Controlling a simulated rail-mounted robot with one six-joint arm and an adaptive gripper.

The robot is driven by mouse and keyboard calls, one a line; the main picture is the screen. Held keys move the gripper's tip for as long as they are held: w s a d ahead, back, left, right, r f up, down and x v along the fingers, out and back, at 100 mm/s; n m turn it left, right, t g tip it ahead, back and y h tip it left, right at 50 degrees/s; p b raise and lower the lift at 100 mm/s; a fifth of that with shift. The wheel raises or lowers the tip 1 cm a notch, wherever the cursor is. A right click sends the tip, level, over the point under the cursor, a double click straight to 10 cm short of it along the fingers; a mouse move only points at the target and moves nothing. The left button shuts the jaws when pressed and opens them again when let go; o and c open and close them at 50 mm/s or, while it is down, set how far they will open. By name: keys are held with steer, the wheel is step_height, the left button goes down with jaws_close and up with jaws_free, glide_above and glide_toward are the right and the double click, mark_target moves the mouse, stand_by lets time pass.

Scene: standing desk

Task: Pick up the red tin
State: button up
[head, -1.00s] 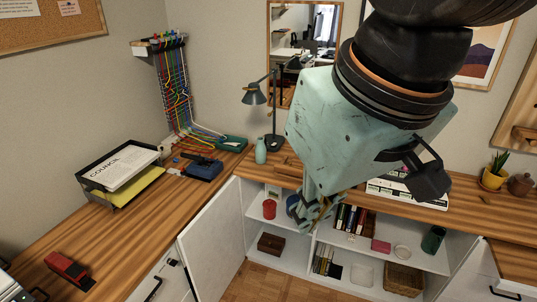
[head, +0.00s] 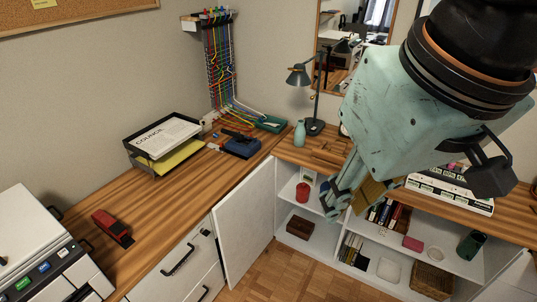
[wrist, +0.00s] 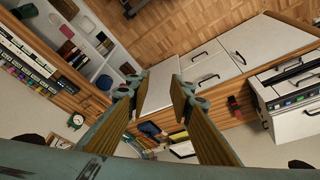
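The red tin (head: 302,192) is a small red cylinder standing upright on the upper shelf of the open white cabinet (head: 283,232) below the desk, in the head view. My gripper (head: 340,200) hangs to the right of the tin in the picture, apart from it. In the wrist view my gripper (wrist: 160,92) shows two fingers spread wide with nothing between them. I cannot clearly make out the tin in the wrist view.
An open white cabinet door (head: 246,222) stands out left of the tin. A brown box (head: 299,226) is on the shelf below. Books (head: 385,213) and a pink box (head: 412,243) are further right. A teal bottle (head: 299,135) and lamp (head: 301,75) stand on the desk above.

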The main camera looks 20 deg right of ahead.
steer(key=o, duration=1.3)
